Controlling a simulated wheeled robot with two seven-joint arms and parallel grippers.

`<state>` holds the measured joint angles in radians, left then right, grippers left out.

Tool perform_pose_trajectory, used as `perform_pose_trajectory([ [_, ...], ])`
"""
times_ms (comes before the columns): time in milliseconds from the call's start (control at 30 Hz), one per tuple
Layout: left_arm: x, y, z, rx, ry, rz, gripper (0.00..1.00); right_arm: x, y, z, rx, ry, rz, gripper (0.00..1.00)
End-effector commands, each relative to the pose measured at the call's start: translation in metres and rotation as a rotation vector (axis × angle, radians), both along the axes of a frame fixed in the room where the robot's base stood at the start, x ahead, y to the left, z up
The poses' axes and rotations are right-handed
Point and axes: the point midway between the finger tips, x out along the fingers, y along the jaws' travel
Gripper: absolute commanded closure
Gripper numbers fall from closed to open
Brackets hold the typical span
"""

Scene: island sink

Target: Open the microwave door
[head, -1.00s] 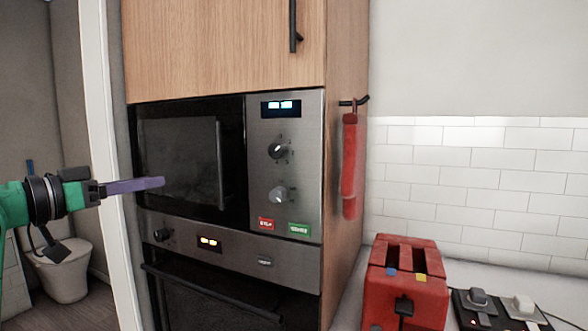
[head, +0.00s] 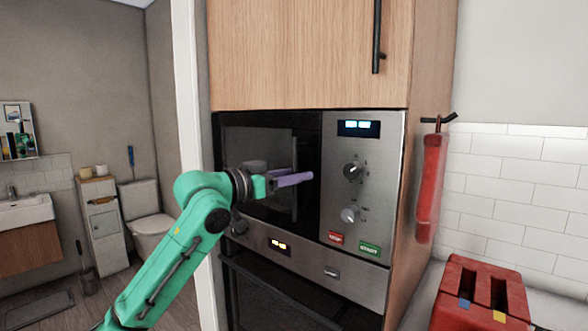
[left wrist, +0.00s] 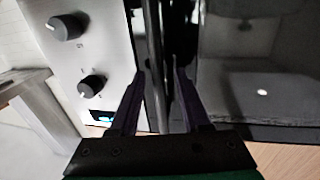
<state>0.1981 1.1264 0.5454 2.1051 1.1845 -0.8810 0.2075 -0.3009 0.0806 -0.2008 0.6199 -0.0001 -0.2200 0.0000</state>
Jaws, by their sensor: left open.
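The microwave (head: 330,225) is built into a wooden cabinet; its dark glass door (head: 250,140) is shut, with a vertical black handle (head: 296,150) near its right edge. My left gripper (head: 309,177) is open in front of the handle, its purple fingers partly hiding the bar. In the left wrist view, the handle (left wrist: 158,50) runs between the two spread fingers of my left gripper (left wrist: 160,78); I cannot tell whether either finger touches it. My right gripper is not in view.
The control panel (head: 353,195) with knobs is right of the door. A red toaster (head: 480,295) stands on the counter. A bathroom opens at left.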

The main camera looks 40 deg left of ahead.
Motion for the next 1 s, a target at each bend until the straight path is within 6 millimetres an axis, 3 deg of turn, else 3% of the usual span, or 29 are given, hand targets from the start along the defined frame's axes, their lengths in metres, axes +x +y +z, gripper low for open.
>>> perform_pose_trajectory([
  [133,-0.0003,0.0002,-0.0008,0.000,0.000,0.000,0.57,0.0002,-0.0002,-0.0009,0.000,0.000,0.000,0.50],
  [233,-0.0004,0.0002,-0.0007,0.000,0.000,0.000,0.95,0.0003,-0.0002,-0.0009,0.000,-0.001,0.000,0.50],
  [267,-0.0004,0.0002,-0.0007,-0.001,0.000,0.000,1.00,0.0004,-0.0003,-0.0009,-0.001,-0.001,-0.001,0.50],
  [1000,-0.0007,0.0003,-0.0003,-0.001,0.000,0.000,1.00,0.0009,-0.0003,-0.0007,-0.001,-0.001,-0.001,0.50],
])
